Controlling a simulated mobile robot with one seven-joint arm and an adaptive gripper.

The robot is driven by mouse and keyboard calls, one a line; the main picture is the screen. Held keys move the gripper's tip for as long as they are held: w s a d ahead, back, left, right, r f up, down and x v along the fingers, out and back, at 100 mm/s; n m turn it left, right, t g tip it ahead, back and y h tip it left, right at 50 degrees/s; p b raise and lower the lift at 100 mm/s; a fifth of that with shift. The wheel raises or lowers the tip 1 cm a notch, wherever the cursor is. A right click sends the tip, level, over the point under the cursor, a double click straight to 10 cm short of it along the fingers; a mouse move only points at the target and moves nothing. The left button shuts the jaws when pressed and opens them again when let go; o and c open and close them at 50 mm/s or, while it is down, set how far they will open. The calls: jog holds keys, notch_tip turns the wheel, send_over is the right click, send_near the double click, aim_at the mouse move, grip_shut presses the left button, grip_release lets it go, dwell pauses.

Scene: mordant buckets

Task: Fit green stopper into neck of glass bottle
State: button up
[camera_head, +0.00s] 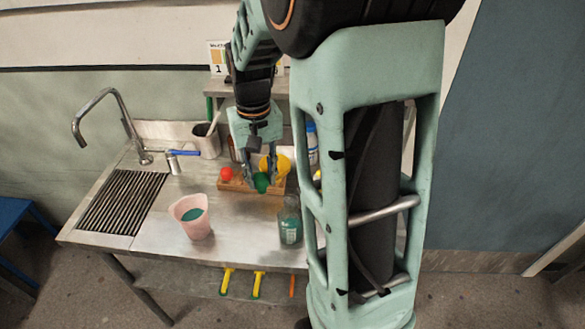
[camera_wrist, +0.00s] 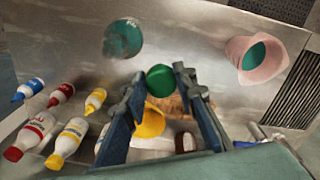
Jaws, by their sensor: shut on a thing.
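My gripper (camera_head: 262,176) points down over the wooden rack (camera_head: 243,188) on the steel bench and is shut on the green stopper (camera_head: 261,184). In the wrist view the stopper (camera_wrist: 160,81) sits between my fingertips (camera_wrist: 160,76). I cannot tell whether its lower end is clear of the rack. The glass bottle (camera_head: 290,228) stands upright on the bench, right of and nearer than the rack, with teal liquid inside. It shows from above in the wrist view (camera_wrist: 123,38), apart from the stopper; its neck opening is not clear there.
A red stopper (camera_head: 226,174) and a yellow one (camera_head: 282,164) are at the rack. A pink jug (camera_head: 190,216) with teal liquid stands left of the bottle. Several small coloured bottles (camera_wrist: 70,138) lie in the wrist view's left. A sink tap (camera_head: 125,120) rises at the left.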

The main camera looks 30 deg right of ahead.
jog(key=s+d+r+m+b, duration=0.1)
jog(key=s+d+r, duration=0.3)
jog(key=s+r, duration=0.1)
jog(key=shift+s+d+r+m+b, duration=0.3)
jog(key=shift+d+r+b, duration=0.1)
jog(key=shift+r, duration=0.35)
jog(key=shift+f+b, duration=2.95)
jog(key=shift+f, duration=1.35)
jog(key=o, duration=1)
jog(key=shift+c, duration=0.2)
